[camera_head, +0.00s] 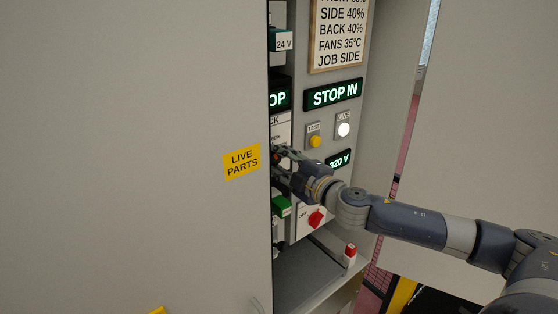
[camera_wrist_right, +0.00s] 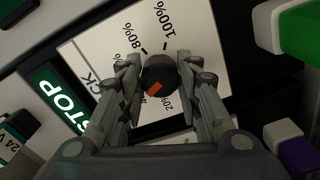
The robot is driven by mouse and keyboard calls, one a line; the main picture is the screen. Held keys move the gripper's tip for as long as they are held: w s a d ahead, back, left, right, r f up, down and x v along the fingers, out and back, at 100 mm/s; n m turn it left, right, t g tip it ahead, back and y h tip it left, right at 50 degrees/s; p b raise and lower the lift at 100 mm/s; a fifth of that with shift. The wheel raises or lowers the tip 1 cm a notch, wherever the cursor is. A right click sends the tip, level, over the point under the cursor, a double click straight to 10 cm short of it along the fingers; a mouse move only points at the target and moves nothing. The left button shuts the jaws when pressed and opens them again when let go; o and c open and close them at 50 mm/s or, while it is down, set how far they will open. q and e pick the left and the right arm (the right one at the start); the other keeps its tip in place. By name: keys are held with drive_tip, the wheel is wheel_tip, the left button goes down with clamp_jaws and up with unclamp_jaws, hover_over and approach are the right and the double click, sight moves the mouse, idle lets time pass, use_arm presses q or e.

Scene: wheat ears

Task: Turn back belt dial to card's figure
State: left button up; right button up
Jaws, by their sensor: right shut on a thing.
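The belt dial (camera_wrist_right: 158,72) is a black knob with an orange mark, on a white scale plate (camera_wrist_right: 95,50) whose heading shows only "CK". The mark points down-left in the wrist view, towards a partly covered figure starting with "4". 100%, 80% and 20% also show; the fingers hide part of the scale. My right gripper (camera_wrist_right: 160,85) is shut on the dial, one finger on each side. In the head view the right gripper (camera_head: 284,160) reaches behind the door edge, hiding the dial. The card (camera_head: 340,35) reads SIDE 40%, BACK 40%; its top line is cut off. My left gripper is out of view.
A large grey door (camera_head: 130,150) with a "LIVE PARTS" label (camera_head: 241,162) fills the left. On the cabinet panel are a "STOP IN" display (camera_head: 333,94), a yellow TEST button (camera_head: 315,141), a lit white lamp (camera_head: 344,130) and a red rotary switch (camera_head: 316,218).

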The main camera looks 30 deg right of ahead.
drive_tip(key=o, duration=1)
drive_tip(key=shift+o, duration=0.2)
drive_tip(key=shift+s, duration=0.1)
drive_tip(key=shift+s+d+f, duration=0.1)
drive_tip(key=shift+s+d, duration=0.05)
drive_tip(key=shift+s, duration=0.55)
drive_tip(key=s, duration=1)
drive_tip(key=shift+s+d, duration=0.15)
drive_tip(key=shift+d, duration=0.1)
